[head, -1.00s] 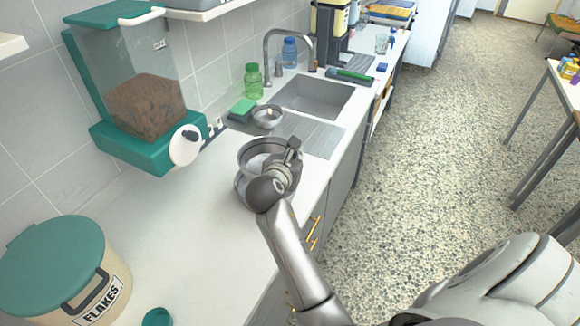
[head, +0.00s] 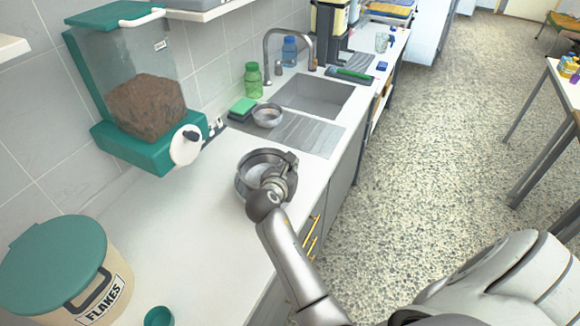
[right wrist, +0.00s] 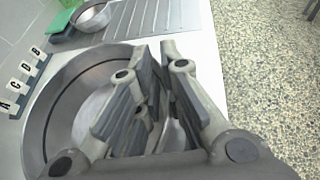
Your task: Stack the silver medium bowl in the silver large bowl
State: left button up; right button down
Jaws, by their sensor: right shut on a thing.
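The silver large bowl (head: 242,184) stands on the white counter in front of the sink; its wide rim also shows in the right wrist view (right wrist: 38,122). The silver medium bowl (right wrist: 92,122) appears to sit inside it, with its inner surface facing up; the two outlines nearly merge. My right gripper (head: 287,168) is over the right side of the bowls, shut on what looks like the medium bowl's rim. Its fingers (right wrist: 158,75) hide that rim and the pinch itself. My left gripper is not in view.
A smaller silver bowl (head: 267,117) stands on the drainboard beside a green sponge (head: 241,108). The sink (head: 318,97) lies beyond. A food dispenser (head: 150,110) and a flakes bin (head: 60,262) are at left.

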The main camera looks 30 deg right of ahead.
jog(key=shift+f, duration=0.35)
jog(key=c, duration=1.6)
grip_release()
jog(key=shift+o, duration=0.2)
